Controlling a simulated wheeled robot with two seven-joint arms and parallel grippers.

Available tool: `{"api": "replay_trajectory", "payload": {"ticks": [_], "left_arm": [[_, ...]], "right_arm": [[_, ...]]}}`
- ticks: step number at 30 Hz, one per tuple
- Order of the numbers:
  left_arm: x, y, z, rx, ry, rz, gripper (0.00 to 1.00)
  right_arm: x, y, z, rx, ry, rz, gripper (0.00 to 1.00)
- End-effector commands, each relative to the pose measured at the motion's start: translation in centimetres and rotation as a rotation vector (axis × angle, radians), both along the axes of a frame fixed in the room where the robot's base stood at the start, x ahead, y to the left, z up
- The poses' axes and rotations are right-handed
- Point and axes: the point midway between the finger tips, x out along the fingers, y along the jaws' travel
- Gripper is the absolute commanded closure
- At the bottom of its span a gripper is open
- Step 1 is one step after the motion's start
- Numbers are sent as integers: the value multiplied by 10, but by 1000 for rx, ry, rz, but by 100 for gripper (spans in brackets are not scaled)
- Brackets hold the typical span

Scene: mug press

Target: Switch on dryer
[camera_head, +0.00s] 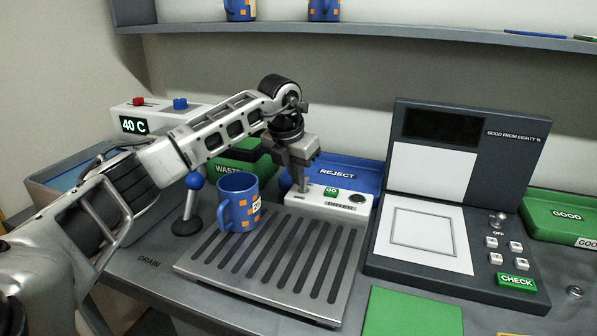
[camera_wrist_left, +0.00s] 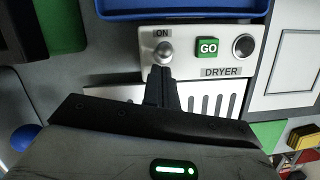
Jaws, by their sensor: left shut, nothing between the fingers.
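The dryer (camera_head: 320,202) is a white box behind the drip rack. It has a green GO button (camera_head: 330,191) and a dark round part at its right. In the left wrist view the dryer (camera_wrist_left: 222,61) shows a metal toggle switch (camera_wrist_left: 164,52) under the label ON, left of the GO button (camera_wrist_left: 207,47). My left gripper (camera_head: 303,188) points down at the dryer's left end, hiding the switch in the head view. Its fingers (camera_wrist_left: 162,74) are shut and empty, right by the toggle; I cannot tell whether they touch it. My right gripper is out of view.
A blue mug (camera_head: 238,203) stands on the slotted drip rack (camera_head: 265,262), close to my left arm. A blue-knobbed lever (camera_head: 194,182) is beside it. The blue REJECT tray (camera_head: 350,172) lies behind the dryer. A dark test station (camera_head: 450,200) stands at the right.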

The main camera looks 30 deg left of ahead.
Motion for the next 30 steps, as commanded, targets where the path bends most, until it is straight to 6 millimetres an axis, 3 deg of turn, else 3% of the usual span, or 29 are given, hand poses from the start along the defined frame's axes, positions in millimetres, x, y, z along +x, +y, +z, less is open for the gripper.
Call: {"api": "replay_trajectory", "payload": {"ticks": [12, 26, 30], "left_arm": [[0, 0, 17, 0, 0, 0, 100], [0, 0, 16, 0, 0, 0, 100], [0, 3, 47, 0, -2, 3, 100]], "right_arm": [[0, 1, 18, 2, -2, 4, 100], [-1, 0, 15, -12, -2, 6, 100], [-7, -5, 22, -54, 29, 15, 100]]}}
